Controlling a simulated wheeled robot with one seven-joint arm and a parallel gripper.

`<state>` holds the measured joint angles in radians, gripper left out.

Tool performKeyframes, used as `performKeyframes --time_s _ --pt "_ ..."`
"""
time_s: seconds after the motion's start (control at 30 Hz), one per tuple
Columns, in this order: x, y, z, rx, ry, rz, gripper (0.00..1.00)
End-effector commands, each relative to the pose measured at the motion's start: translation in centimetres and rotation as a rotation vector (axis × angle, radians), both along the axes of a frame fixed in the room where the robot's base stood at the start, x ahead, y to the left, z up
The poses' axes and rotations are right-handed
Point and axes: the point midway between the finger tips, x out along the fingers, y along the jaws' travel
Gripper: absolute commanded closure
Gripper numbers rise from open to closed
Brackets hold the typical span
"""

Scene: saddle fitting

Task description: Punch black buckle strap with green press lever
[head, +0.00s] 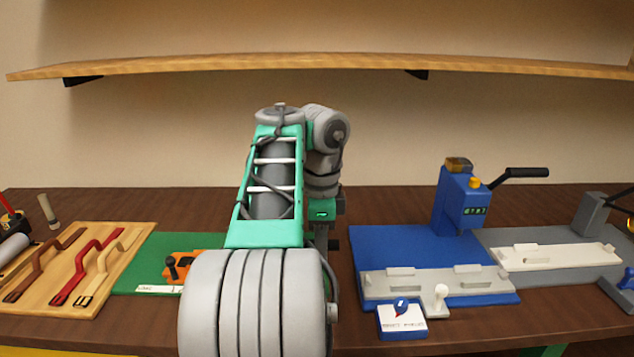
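My arm fills the middle of the head view and covers much of the bench behind it. My gripper (322,238) is mostly hidden behind my own arm links; its fingers cannot be made out. A green mat (150,250) shows left of my arm, with an orange fixture (190,268) bearing a dark knob and a white label strip at its front. No green press lever is visible; the area behind my arm is hidden. No black buckle strap can be made out. A wooden board (115,240) at left holds brown, red and tan straps.
Right of my arm, a blue press (460,200) with a black lever stands on a blue mat (385,245) with a grey fixture (415,284). A grey station (594,214) with a pale fixture stands farther right. A wooden shelf (320,66) spans the wall above.

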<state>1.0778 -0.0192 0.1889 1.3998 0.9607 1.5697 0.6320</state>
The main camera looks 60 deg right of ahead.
Motion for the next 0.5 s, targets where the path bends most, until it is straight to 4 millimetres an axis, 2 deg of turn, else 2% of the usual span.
performKeyframes --time_s 0.2,0.5 --pt "-0.1 0.3 -2.0 0.011 0.002 -0.002 0.96" --pt "-0.2 0.5 -3.1 0.012 0.003 -0.002 0.96"
